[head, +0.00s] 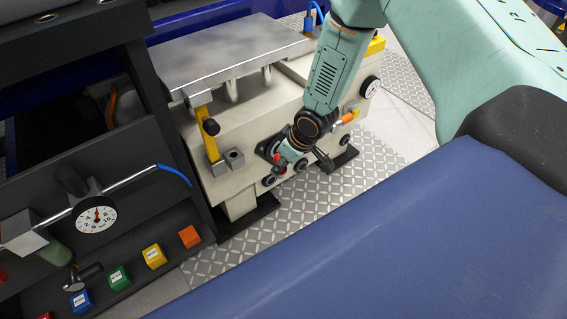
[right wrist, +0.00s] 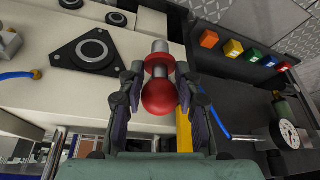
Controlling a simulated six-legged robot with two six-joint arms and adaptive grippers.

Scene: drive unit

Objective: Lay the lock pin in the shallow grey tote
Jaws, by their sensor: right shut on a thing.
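The lock pin (right wrist: 158,97) has a red ball knob, a red collar and a bright metal shank. My right gripper (right wrist: 159,80) is shut on it, with one finger on each side of the red part. In the head view, my right gripper (head: 287,159) is low at the front of the beige drive unit (head: 236,121), and a bit of red shows at its fingers. The shank points toward the housing; I cannot tell whether its tip is in a hole. My left gripper is not in view. I cannot make out the shallow grey tote in either view.
A dark rack (head: 150,205) on the left holds a dial gauge (head: 96,217) and several coloured blocks (head: 153,256). A yellow lever (head: 206,135) stands on the unit's left side. Bare tread plate (head: 330,205) lies in front of the unit.

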